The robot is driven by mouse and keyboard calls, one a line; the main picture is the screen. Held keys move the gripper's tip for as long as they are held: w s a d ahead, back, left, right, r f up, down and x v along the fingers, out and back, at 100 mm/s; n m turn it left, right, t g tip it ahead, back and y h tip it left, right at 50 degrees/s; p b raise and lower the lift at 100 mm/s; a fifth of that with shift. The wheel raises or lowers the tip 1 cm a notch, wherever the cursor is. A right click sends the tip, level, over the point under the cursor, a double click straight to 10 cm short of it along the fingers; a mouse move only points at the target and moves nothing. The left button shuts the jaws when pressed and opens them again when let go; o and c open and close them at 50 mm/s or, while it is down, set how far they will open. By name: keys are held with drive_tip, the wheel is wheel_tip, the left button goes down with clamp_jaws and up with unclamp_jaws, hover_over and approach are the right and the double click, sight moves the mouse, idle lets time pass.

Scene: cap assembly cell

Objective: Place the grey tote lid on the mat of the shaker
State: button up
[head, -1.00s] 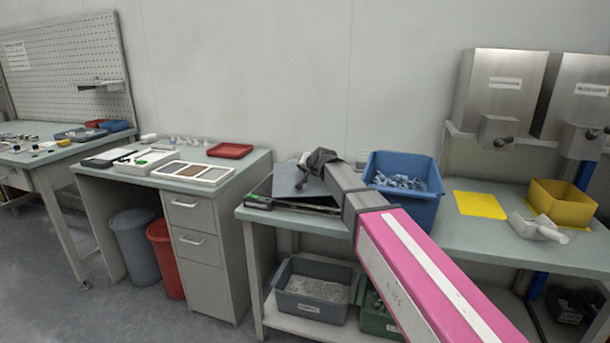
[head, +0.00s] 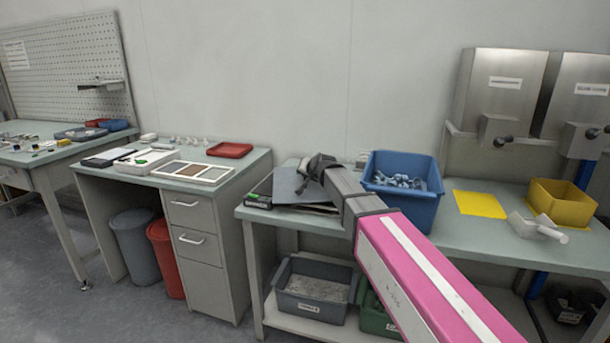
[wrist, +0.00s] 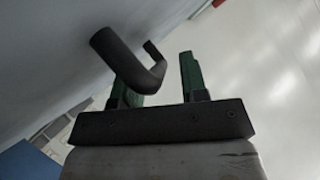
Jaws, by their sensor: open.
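The grey tote lid (head: 287,186) lies about flat on top of the shaker (head: 258,201), whose front panel with a small green mark shows at the left. The mat under the lid is hidden. My gripper (head: 316,166) is over the right part of the lid. In the wrist view my gripper (wrist: 158,78) is open, with two green fingers apart. A black bent handle (wrist: 125,65) stands from the lid's grey face (wrist: 50,55) close to the fingers. I cannot tell whether it touches them.
A blue bin (head: 425,205) of grey parts stands right of the shaker, close to my arm. Farther right are a yellow mat (head: 479,204) and a yellow bin (head: 575,210). A red tray (head: 229,150) sits on the left bench. Grey bench top is clear in front of the yellow mat.

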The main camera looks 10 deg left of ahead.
drive_tip(key=v, duration=1.2)
